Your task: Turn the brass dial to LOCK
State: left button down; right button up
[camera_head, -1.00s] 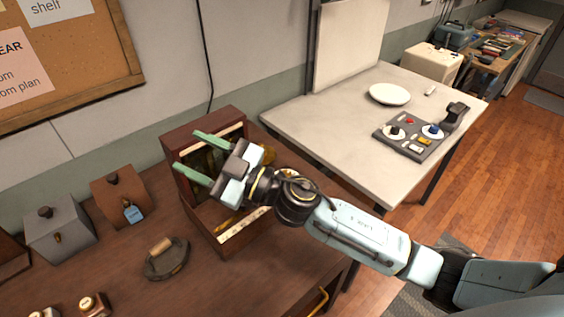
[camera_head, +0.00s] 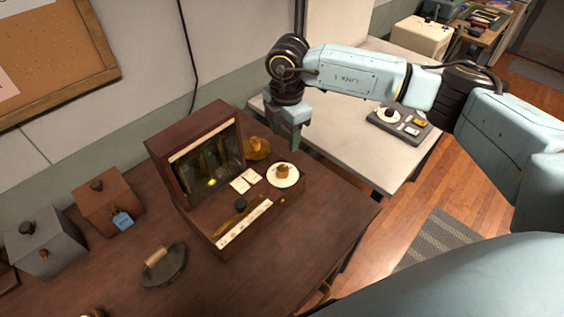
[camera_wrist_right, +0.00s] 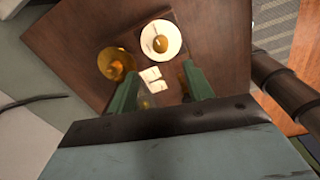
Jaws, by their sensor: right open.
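My left gripper is not in view.
A brass round piece (camera_head: 257,148) lies behind the dial. The wooden cabinet (camera_head: 177,135) with a glass front stands left. A flat iron-like object (camera_head: 165,268), a brown box (camera_head: 107,208) and a grey box (camera_head: 42,240) are further left. The front right tabletop is clear.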

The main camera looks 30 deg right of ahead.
aim_at(283, 168)
jog(key=f, duration=0.6)
jog(key=f+p, duration=0.1)
jog(key=f, duration=0.5)
jog(key=shift+w+a, duration=0.15)
jog(key=shift+w, duration=0.05)
jog(key=c, duration=1)
jog(key=shift+o, duration=0.2)
